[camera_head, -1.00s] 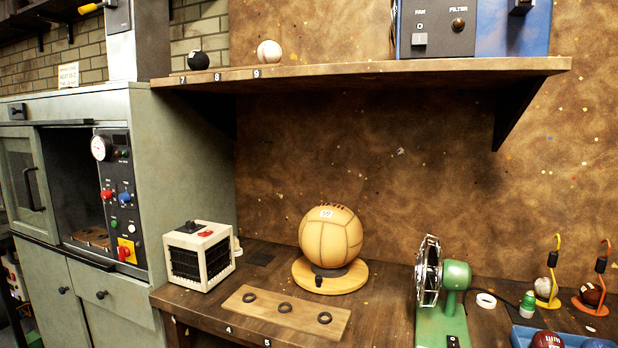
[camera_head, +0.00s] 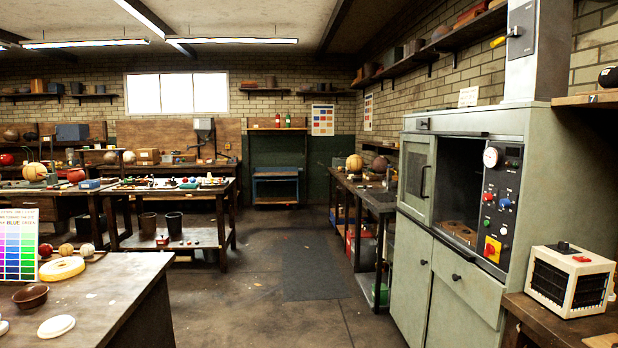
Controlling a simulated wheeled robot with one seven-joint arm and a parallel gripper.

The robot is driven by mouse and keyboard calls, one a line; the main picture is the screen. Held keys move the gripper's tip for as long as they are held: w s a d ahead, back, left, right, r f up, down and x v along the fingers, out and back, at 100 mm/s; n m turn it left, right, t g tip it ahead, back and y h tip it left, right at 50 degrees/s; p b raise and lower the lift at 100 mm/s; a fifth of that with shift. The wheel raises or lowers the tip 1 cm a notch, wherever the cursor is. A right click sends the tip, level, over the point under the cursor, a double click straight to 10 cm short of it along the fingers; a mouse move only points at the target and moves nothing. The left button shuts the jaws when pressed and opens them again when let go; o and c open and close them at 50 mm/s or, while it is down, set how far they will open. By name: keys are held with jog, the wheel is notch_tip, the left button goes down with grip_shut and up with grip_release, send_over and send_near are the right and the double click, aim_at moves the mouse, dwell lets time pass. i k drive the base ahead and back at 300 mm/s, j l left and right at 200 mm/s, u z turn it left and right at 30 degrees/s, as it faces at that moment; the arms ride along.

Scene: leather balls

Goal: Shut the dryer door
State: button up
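The dryer (camera_head: 555,150) is a tall grey-green cabinet at the right, with a dark control panel (camera_head: 501,205) carrying a gauge, knobs and buttons. Its upper door (camera_head: 416,178), a framed pane with a dark vertical handle (camera_head: 423,181), sits at the left of the chamber. The chamber (camera_head: 458,190) beside it is uncovered and dark, with a brown board holding round holes at its bottom. The door looks slid or swung to the left; I cannot tell which. My gripper is not in view.
A small cream heater box (camera_head: 570,280) stands on the bench right of the dryer. A table (camera_head: 100,300) with a colour chart (camera_head: 17,245) and bowl (camera_head: 30,296) is at the front left. The floor (camera_head: 290,320) between is free, with a dark mat (camera_head: 312,265).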

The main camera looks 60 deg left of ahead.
aim_at(426, 219)
jog(key=u, duration=1.5)
jog(key=i+j+z, duration=0.3)
jog(key=i+j, duration=0.9)
jog(key=i, duration=0.55)
jog(key=i+j+z, duration=0.25)
jog(key=i+j, duration=1.3)
jog(key=i, duration=0.05)
